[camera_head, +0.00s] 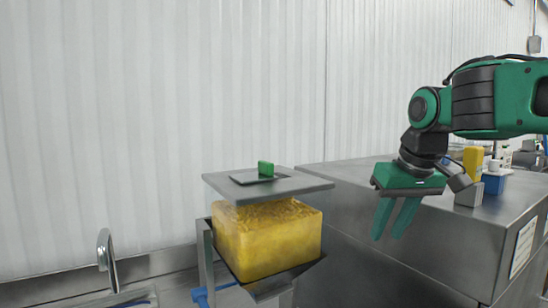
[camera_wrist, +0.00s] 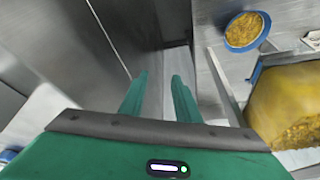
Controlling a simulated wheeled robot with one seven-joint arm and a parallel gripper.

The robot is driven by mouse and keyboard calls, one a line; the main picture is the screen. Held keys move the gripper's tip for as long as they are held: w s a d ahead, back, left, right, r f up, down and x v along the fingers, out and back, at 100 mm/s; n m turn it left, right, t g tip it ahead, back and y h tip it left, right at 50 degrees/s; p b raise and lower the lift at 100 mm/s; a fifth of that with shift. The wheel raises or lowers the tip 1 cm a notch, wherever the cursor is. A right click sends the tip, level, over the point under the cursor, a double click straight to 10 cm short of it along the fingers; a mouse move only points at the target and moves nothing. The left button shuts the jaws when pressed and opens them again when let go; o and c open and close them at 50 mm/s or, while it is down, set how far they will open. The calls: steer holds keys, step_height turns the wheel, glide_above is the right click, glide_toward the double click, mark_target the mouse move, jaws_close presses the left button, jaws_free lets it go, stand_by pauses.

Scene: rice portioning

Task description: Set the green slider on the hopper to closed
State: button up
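The hopper (camera_head: 237,278) stands left of centre in the head view, dark metal around a block of yellow rice. A grey lid (camera_head: 310,184) lies on top. No other green part of the hopper shows. My gripper (camera_head: 387,237) hangs right of the hopper, apart from it, fingers pointing down. In the wrist view my gripper (camera_wrist: 160,76) is open and empty, with a gap between its green fingers. The hopper's yellow rice (camera_wrist: 290,100) shows at the right edge there.
A steel cabinet (camera_head: 430,235) stands right of the hopper, behind my gripper. A yellow bottle (camera_head: 473,160) and a blue container (camera_head: 494,183) are on it. A sink tap (camera_head: 105,255) is at lower left. A blue-rimmed bowl of yellow food (camera_wrist: 244,32) shows in the wrist view.

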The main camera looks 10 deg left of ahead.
steer(key=a+r+n+y, duration=0.1)
steer(key=a+r+n, duration=0.2)
steer(key=a+r, duration=1.3)
steer(key=s+a+r+n, duration=0.1)
steer(key=s+a+r, duration=0.5)
steer(key=s+r, duration=0.35)
steer(key=shift+g, duration=0.4)
steer(key=x, duration=0.7)
steer(key=w+x, duration=0.1)
steer(key=x, duration=0.2)
steer(key=shift+a+f, duration=0.15)
steer(key=shift+a, duration=0.05)
